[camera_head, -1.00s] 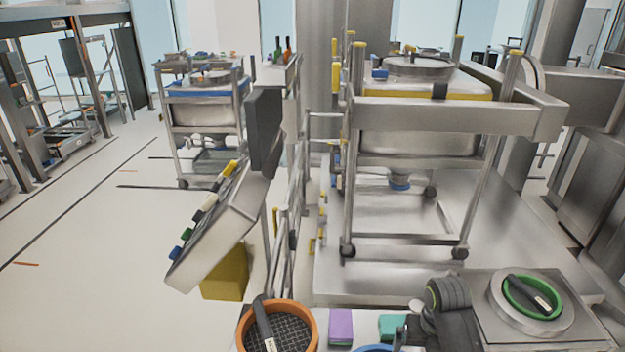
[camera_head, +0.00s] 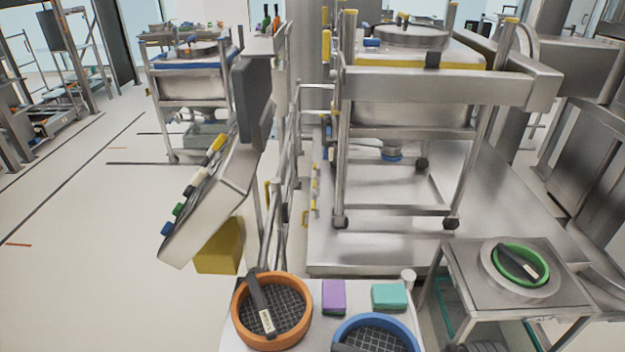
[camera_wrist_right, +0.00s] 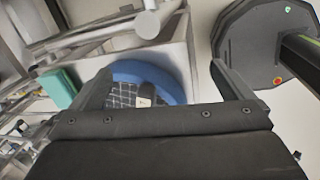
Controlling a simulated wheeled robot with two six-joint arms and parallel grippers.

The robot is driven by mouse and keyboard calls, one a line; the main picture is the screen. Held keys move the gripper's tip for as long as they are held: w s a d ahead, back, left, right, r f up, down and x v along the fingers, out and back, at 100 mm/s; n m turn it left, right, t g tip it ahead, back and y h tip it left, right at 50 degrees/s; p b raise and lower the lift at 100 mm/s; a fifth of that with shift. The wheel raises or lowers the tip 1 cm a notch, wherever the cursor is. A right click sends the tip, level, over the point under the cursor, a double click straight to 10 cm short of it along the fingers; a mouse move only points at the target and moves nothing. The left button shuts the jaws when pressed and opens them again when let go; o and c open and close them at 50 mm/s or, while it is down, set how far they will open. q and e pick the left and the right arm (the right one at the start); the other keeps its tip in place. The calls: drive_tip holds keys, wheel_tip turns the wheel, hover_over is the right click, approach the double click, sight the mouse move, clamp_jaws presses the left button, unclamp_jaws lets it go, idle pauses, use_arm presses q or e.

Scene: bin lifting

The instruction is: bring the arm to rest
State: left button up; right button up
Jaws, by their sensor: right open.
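My right gripper (camera_wrist_right: 163,84) shows in the right wrist view with its two dark fingers spread apart and nothing between them. Beyond the fingers, a blue-rimmed round sieve (camera_wrist_right: 150,72) with a dark mesh and a labelled handle lies on the white table. The gap between my fingers and the sieve cannot be judged exactly. In the head view the same blue sieve (camera_head: 403,328) is cut off by the bottom edge.
The white table (camera_head: 318,330) also holds an orange-rimmed sieve (camera_head: 238,322), a purple block (camera_head: 334,297) and a teal block (camera_head: 389,296). A steel cart (camera_head: 468,275) with a green-ringed sieve (camera_head: 543,272) stands right. A larger trolley (camera_head: 430,87) stands behind. Floor at left is clear.

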drive_tip(key=s+d+r+m+t+h, duration=0.15)
drive_tip(key=s+r+m, duration=0.25)
drive_tip(key=s+m, duration=1)
wheel_tip(320, 180, down, 26)
drive_tip(key=w+d+m+g+b, duration=0.1)
drive_tip(key=w+d+m+b, duration=0.1)
drive_tip(key=s+a+f+g+y+b, duration=0.1)
drive_tip(key=s+f+b, duration=0.1)
drive_tip(key=s+f, duration=1.3)
wheel_tip(320, 180, down, 4)
drive_tip(key=shift+b, duration=0.3)
